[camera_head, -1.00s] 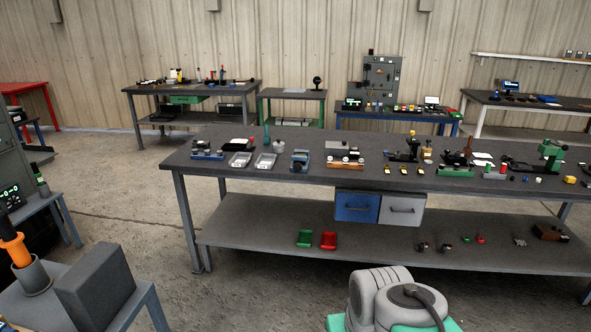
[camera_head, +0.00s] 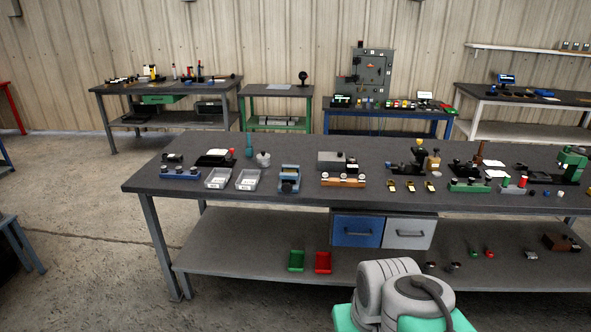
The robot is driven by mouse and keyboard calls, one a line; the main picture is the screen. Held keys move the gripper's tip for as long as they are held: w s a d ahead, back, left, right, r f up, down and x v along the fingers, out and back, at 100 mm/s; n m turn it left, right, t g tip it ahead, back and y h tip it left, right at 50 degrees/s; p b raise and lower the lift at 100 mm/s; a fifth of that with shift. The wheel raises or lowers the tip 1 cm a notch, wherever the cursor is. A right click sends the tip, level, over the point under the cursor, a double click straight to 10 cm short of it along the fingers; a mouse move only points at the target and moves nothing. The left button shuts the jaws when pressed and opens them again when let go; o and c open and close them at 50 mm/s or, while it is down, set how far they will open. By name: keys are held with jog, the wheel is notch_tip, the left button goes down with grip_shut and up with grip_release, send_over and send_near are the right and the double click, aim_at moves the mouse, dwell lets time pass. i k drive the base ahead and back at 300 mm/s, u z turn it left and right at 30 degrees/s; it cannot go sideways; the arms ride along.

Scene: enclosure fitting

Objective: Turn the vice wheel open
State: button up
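A small blue device (camera_head: 289,174) with a dark round part (camera_head: 288,187) on its front stands near the front edge of the long grey workbench (camera_head: 250,199). It looks like the vice with its wheel, but it is too small to tell how far its jaws stand apart. My gripper is not in view. Only a grey and green part of my own arm shows at the bottom, in front of the bench and well apart from the blue device.
Two grey trays (camera_head: 218,180) sit left of the blue device, and an orange-based fixture (camera_head: 343,181) sits to its right. Blue and grey drawers (camera_head: 357,230) hang under the bench top. Green and red bins (camera_head: 323,262) rest on the lower shelf. Open floor lies at the left front.

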aim_at(286, 188)
jog(key=u, duration=0.4)
jog(key=i, duration=1.9)
jog(key=u, duration=0.8)
jog(key=i, duration=0.3)
jog(key=u, duration=0.1)
